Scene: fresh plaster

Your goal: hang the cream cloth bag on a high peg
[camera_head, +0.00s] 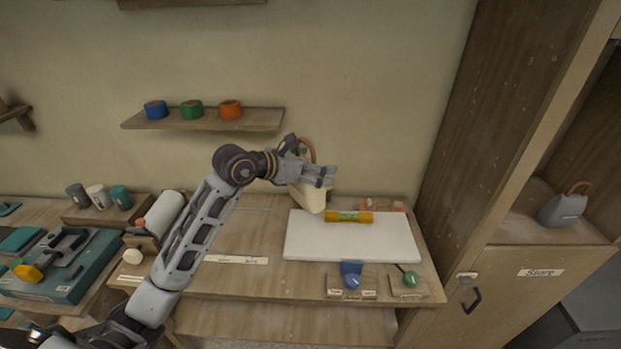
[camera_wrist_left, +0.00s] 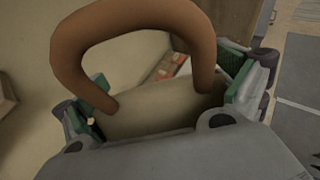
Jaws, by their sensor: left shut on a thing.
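The cream cloth bag (camera_head: 311,198) hangs from my left gripper (camera_head: 322,176), clear of the wall shelf and in front of the plaster wall. My left gripper is shut on it, and the fingers cover part of its upper body. Its brown looped handle (camera_head: 307,148) stands up above the gripper. In the left wrist view the handle (camera_wrist_left: 135,22) arches over the cream body (camera_wrist_left: 150,108), which lies between the two green-padded fingers. I cannot make out a peg in either view. My right gripper is not in view.
A wall shelf (camera_head: 203,123) with blue, green and orange rolls is left of the bag. The workbench (camera_head: 240,225) below holds a white board (camera_head: 345,245) with an orange-and-green level (camera_head: 349,216). A tall wooden cabinet at right holds a grey bag (camera_head: 562,208).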

